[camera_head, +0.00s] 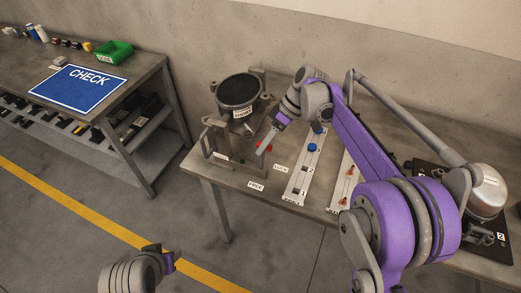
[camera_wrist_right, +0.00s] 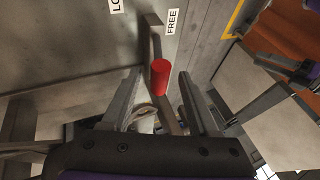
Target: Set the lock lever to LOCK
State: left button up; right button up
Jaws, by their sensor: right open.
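The lock lever's red knob (camera_wrist_right: 160,77) stands between the two finger tips of my right gripper (camera_wrist_right: 158,82) in the right wrist view. The fingers are apart, with a gap on both sides of the knob. The lever's grey bar (camera_wrist_right: 156,42) lies beside the FREE label (camera_wrist_right: 173,21); the LOCK label (camera_wrist_right: 116,5) is cut off at the top edge. In the head view, the right gripper (camera_head: 266,142) reaches down over the table beside the fixture, above the LOCK label (camera_head: 281,168) and FREE label (camera_head: 256,186). My left gripper (camera_head: 170,259) hangs low over the floor; its opening is unclear.
A black round part (camera_head: 238,90) sits in the fixture on the table (camera_head: 215,170). White strips with a blue knob (camera_head: 312,147) and red pieces lie to the right. A dark-based compressor (camera_head: 484,195) stands far right. A side bench holds a CHECK sign (camera_head: 78,88) and green bin (camera_head: 112,53).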

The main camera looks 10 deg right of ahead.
jog(key=v, duration=0.6)
jog(key=shift+d+r, duration=0.2)
jog(key=shift+r, duration=0.15)
